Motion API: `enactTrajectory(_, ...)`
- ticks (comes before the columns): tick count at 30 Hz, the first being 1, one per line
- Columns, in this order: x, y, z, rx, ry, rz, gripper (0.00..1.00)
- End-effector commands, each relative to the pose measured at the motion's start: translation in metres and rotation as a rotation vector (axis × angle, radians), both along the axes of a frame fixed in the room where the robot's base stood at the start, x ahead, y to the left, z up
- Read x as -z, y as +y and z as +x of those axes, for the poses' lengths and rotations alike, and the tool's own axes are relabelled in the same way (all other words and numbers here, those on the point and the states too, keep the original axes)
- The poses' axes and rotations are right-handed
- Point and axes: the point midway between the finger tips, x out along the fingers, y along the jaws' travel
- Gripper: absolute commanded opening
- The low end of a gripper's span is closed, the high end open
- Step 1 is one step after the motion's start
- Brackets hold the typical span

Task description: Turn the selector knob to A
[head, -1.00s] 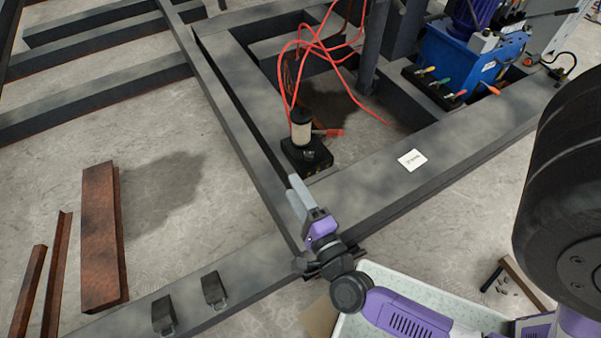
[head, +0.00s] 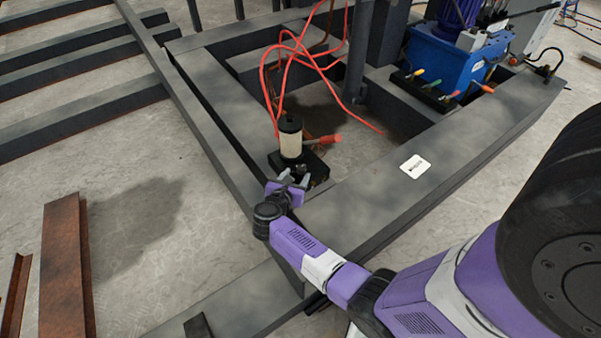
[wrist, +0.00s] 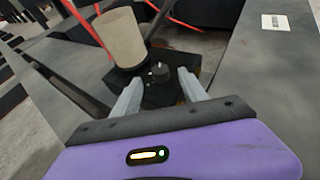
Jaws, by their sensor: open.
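The selector knob (wrist: 160,72) is a small dark round knob on top of a black box (wrist: 165,92), seen in the wrist view. A pale cylinder with a dark cap (head: 291,138) stands on the same box, behind the knob. My gripper (head: 294,178) is at the near side of the box in the head view and hides the knob there. In the wrist view the open fingers of my gripper (wrist: 158,85) point at the box, with the knob just beyond and between their tips. I cannot tell how close they are. The knob's pointer and any letter marks are too small to read.
Red hoses (head: 290,65) rise from beside the cylinder, and a red-handled lever (head: 328,140) sticks out to its right. Dark steel beams (head: 370,205) surround the box. A white label (head: 416,166) lies on the right beam. A blue hydraulic unit (head: 440,60) stands behind.

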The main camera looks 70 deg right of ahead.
Motion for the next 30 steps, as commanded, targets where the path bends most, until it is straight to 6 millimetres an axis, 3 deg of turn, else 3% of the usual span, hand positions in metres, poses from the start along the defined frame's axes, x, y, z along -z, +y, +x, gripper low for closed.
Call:
enactTrajectory(9, 0.019, -0.042, 0.004, 0.000, 0.001, -0.001, 0.51)
enactTrajectory(21, 0.020, -0.049, 0.005, -0.003, 0.002, -0.002, 0.51)
enactTrajectory(29, 0.020, -0.049, 0.005, -0.003, 0.003, -0.002, 0.02)
enactTrajectory(30, 0.020, -0.049, 0.005, -0.003, 0.003, -0.002, 0.00)
